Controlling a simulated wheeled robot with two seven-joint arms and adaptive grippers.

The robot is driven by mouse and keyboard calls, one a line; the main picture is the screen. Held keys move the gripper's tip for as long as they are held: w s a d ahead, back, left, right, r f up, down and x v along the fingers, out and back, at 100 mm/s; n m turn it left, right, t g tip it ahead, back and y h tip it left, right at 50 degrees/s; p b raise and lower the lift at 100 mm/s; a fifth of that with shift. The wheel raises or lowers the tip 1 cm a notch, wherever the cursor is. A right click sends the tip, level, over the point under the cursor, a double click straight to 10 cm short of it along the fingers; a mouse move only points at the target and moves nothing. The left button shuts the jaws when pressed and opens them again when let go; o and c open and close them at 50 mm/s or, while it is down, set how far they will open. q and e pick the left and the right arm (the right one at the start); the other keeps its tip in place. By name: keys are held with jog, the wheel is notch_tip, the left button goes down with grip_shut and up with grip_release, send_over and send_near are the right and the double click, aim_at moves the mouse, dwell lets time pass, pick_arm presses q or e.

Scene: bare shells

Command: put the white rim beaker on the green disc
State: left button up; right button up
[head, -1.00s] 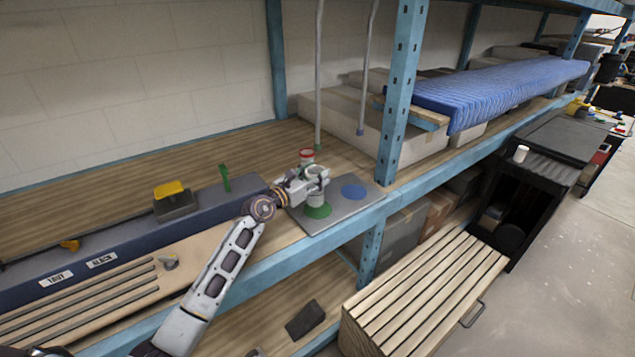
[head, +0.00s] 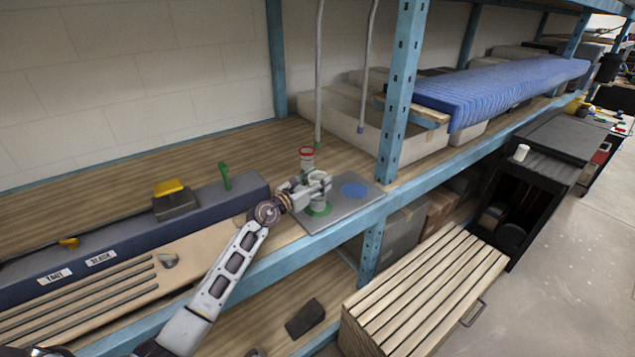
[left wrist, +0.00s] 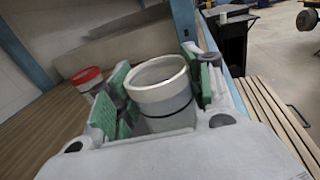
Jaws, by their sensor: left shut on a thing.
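The white rim beaker (left wrist: 162,95) is a grey-white cup with a pale rim, upright between the green-padded fingers of my left gripper (left wrist: 158,92) in the left wrist view. In the head view my left gripper (head: 317,190) is shut on the beaker (head: 318,203), over the green disc (head: 316,211). The disc shows around the beaker's base; whether the base touches it I cannot tell for sure. The disc lies on a grey plate (head: 341,210) that also bears a blue disc (head: 354,190).
A red-rimmed beaker (head: 306,160) stands just behind my left gripper; it also shows in the left wrist view (left wrist: 88,78). A blue shelf post (head: 399,100) rises right of the plate. A dark rail with yellow and green parts (head: 205,203) lies to the left.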

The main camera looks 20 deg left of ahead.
pick_arm(q)
jog(key=shift+f, duration=0.15)
jog(key=o, duration=1.3)
jog(key=shift+r, duration=0.2)
jog(key=shift+b+v, duration=0.55)
jog(key=shift+v, duration=5.45)
